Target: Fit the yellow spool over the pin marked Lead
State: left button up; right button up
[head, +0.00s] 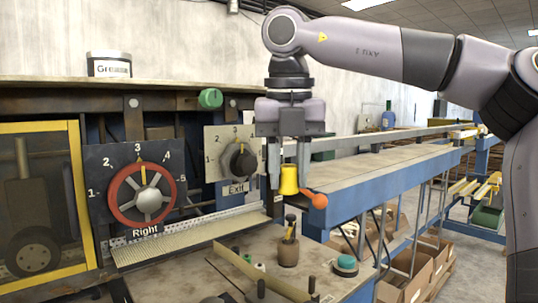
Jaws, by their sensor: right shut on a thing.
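My right gripper (289,178) reaches down from the upper right with its fingers pointing down. It is shut on the yellow spool (289,181), which hangs upright between the fingertips, above the worktop and beside the orange ball knob (319,201). Short upright dark pins stand on the worktop near the front edge, one at the left (261,288) and one at the right (311,285). I see no readable "Lead" mark, so I cannot tell which pin bears it. My left gripper is not in view.
A red dial marked Right (141,193) and a dial marked Exit (238,160) are on the machine at left. A blue-framed conveyor (375,185) runs behind.

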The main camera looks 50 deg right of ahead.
jog(key=s+d+f+n, duration=0.1)
jog(key=f, duration=0.2)
jog(key=d+f+n, duration=0.1)
jog(key=f, duration=0.1)
jog(key=s+d+f+n+p, duration=0.1)
jog(key=f+n, duration=0.1)
jog(key=f, duration=0.1)
jog(key=shift+s+d+f, duration=0.25)
jog(key=shift+s+f, duration=0.05)
jog(key=shift+f, duration=0.25)
jog(key=shift+n+t, duration=0.3)
jog(key=shift+s+f, duration=0.1)
jog(key=shift+f, duration=3.2)
jog(key=shift+f+b, duration=0.65)
jog(key=shift+f, duration=0.05)
jog(key=o, duration=1.1)
